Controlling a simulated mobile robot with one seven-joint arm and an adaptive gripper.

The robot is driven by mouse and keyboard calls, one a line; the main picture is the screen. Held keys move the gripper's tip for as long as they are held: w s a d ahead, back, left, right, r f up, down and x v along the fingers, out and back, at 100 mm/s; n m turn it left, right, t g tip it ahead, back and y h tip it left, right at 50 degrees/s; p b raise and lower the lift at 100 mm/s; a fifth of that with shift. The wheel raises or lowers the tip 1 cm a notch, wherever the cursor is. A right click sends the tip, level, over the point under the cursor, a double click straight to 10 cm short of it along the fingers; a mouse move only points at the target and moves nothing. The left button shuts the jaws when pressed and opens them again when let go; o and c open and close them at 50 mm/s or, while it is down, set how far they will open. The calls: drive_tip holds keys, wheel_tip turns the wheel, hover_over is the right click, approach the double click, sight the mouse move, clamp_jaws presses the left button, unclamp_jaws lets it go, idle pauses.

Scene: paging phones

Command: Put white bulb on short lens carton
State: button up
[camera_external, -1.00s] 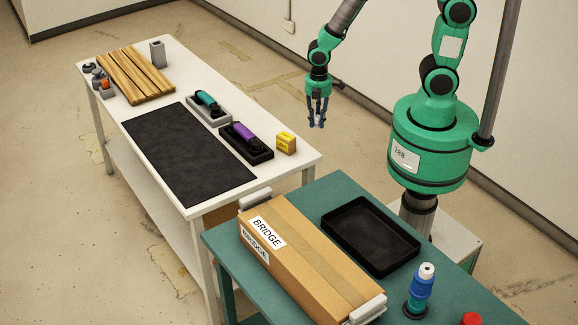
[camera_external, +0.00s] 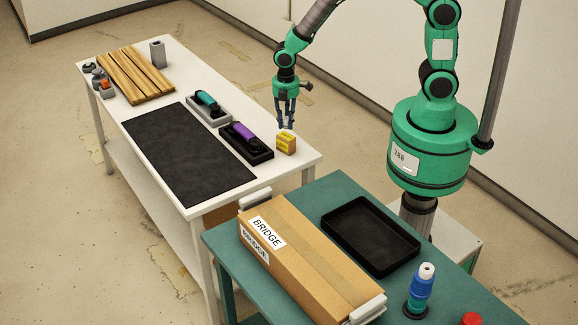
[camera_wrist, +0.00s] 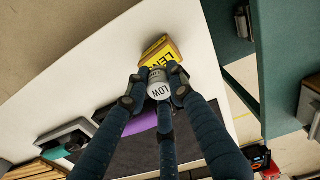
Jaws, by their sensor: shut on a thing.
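My gripper (camera_external: 286,124) is shut on the white bulb (camera_wrist: 159,84), which has "LOW" on its end in the wrist view. In the external view the bulb is a small pale spot at the fingertips, just above the yellow lens carton (camera_external: 287,145). The carton stands near the right end of the white table. In the wrist view the carton (camera_wrist: 158,49) shows "LENS" lettering just beyond the bulb, partly hidden by bulb and fingers. I cannot tell whether bulb and carton touch.
A purple phone (camera_external: 243,132) in a dark cradle and a teal phone (camera_external: 207,99) in a grey cradle stand left of the carton. A black mat (camera_external: 180,160) lies in front. A long BRIDGE box (camera_external: 315,262) and black tray (camera_external: 335,226) occupy the teal table.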

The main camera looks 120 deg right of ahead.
sight(286, 127)
drive_tip(key=shift+f+b, duration=0.4)
drive_tip(key=shift+f, duration=1.35)
drive_tip(key=shift+f, duration=0.1)
drive_tip(key=o, duration=1)
wheel_tip(286, 127, up, 12)
drive_tip(key=shift+r+p, duration=0.15)
drive_tip(key=shift+p, duration=0.9)
